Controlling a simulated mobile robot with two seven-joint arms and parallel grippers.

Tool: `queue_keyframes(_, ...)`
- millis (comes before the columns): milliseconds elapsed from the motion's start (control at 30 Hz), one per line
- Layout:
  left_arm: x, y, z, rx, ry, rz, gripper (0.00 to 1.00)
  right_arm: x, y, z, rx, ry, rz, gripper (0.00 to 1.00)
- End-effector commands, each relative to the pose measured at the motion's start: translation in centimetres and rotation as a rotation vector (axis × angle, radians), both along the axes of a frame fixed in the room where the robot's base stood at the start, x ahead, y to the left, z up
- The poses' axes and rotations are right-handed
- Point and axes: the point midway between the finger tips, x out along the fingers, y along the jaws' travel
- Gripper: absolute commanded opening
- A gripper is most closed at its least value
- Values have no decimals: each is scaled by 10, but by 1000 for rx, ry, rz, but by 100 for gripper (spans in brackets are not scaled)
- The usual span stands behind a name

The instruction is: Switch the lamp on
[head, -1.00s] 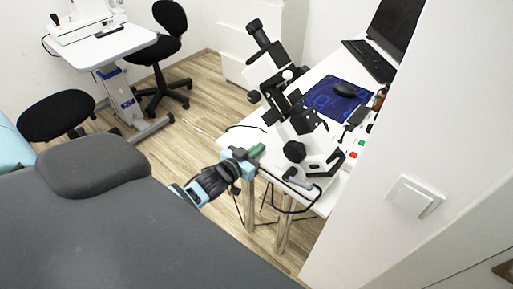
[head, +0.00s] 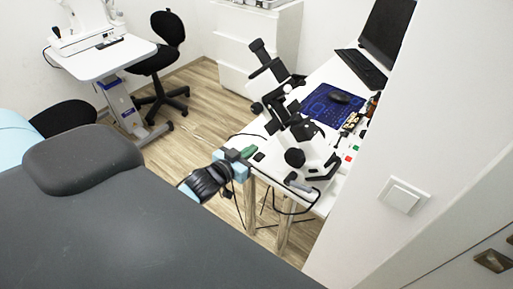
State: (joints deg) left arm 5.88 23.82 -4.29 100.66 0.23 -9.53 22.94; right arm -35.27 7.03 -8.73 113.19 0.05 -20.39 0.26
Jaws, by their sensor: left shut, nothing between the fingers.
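A white square wall switch (head: 403,196) with a rocker plate is on the white wall at the right. I cannot tell whether its rocker is pressed. No lamp can be made out for certain. My left gripper (head: 247,153), with a light-blue body and green fingertips, is shut and empty. It is at the near left corner of the white table, left of the microscope and well away from the switch. My right gripper is not in view.
A microscope (head: 296,130) stands on the white table (head: 318,72), with a blue mat (head: 322,107) and keyboard (head: 361,67) behind. A dark padded couch (head: 130,220) fills the lower left. A chair (head: 160,60) stands behind. Wood floor shows between.

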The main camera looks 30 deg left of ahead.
Motion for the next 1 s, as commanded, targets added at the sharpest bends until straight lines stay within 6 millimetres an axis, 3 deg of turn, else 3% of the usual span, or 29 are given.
queue_keyframes(100,-17,1,7,0,0,-1,0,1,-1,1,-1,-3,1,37)
queue_keyframes(300,-33,3,14,-1,0,0,0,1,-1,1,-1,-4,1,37)
queue_keyframes(1000,-37,2,14,-1,2,0,0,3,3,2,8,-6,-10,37)
